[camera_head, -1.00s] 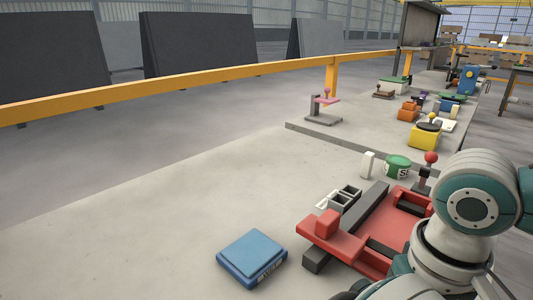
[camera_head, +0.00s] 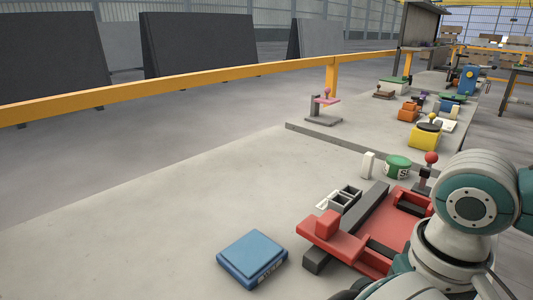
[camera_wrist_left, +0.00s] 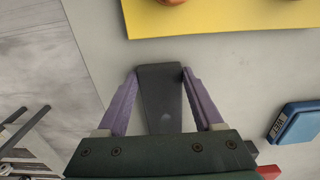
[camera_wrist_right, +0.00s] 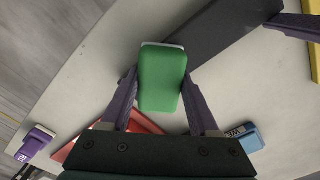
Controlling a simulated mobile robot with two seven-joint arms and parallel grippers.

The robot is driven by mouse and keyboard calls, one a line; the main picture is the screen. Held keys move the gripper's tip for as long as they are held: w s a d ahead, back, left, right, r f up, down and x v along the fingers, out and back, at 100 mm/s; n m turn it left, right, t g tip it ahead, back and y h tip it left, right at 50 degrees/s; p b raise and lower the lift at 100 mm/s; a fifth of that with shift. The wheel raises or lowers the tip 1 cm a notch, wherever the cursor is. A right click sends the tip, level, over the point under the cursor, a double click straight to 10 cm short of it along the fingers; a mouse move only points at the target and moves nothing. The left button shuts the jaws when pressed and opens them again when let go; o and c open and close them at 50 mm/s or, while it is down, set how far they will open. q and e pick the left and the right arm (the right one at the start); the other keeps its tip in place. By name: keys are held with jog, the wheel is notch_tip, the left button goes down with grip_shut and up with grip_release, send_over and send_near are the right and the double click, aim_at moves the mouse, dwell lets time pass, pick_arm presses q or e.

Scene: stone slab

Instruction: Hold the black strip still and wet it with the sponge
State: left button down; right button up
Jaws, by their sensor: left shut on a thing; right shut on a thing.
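The black strip (camera_wrist_left: 161,92) runs between the purple fingers of my left gripper (camera_wrist_left: 160,72), which is shut on it. A small pale spot shows on the strip. In the right wrist view the dark strip (camera_wrist_right: 222,35) reaches to the upper right, where a finger of my left gripper (camera_wrist_right: 295,24) shows at its edge. My right gripper (camera_wrist_right: 160,76) is shut on the green sponge (camera_wrist_right: 162,80), which has a pale edge at its top. The sponge overlaps the strip's near end in this view; I cannot tell whether they touch. Neither gripper shows in the head view.
A yellow board (camera_wrist_left: 220,15) lies beyond the strip. A blue labelled block (camera_wrist_left: 297,122) lies to its right. In the right wrist view a purple block (camera_wrist_right: 35,140) lies at lower left. The head view shows a blue box (camera_head: 252,257), a red fixture (camera_head: 335,240) and clear slab at left.

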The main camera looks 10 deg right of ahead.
jog(key=shift+w+d+r, duration=0.1)
jog(key=shift+w+d, duration=0.65)
jog(key=shift+d, duration=0.15)
jog(key=shift+s+a+f, duration=0.2)
jog(key=shift+s+a, duration=0.7)
jog(key=shift+a, duration=0.1)
jog(key=shift+s+a+f, duration=0.2)
jog(key=shift+s+a, duration=0.7)
jog(key=shift+a, duration=0.05)
jog(key=shift+a+r, duration=0.1)
jog(key=shift+r, duration=4.5)
jog(key=o, duration=0.7)
grip_shut()
